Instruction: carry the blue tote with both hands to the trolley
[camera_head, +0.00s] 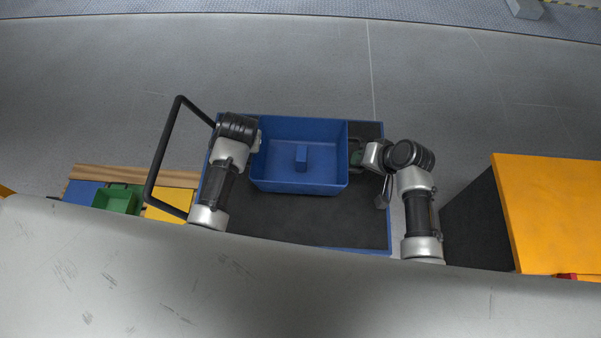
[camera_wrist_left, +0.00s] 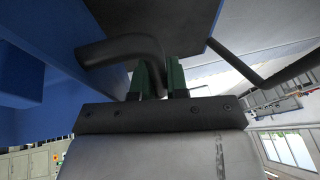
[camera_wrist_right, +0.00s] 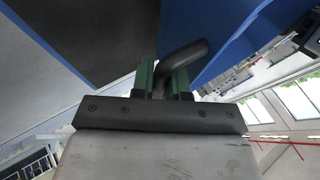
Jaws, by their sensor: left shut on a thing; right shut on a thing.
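The blue tote (camera_head: 300,183) is upright over the dark deck of the trolley (camera_head: 320,222), towards its far side. I cannot tell whether its base touches the deck. My right gripper (camera_head: 359,157) is shut on the other black handle at the right side, which shows between the green fingers in the right wrist view (camera_wrist_right: 185,52).
The trolley's black push handle (camera_head: 163,145) rises at the left. A green bin (camera_head: 118,199) stands at lower left. An orange-topped cabinet (camera_head: 550,210) stands close on the right. A pale surface (camera_head: 200,285) spans the front. Floor beyond the trolley is clear.

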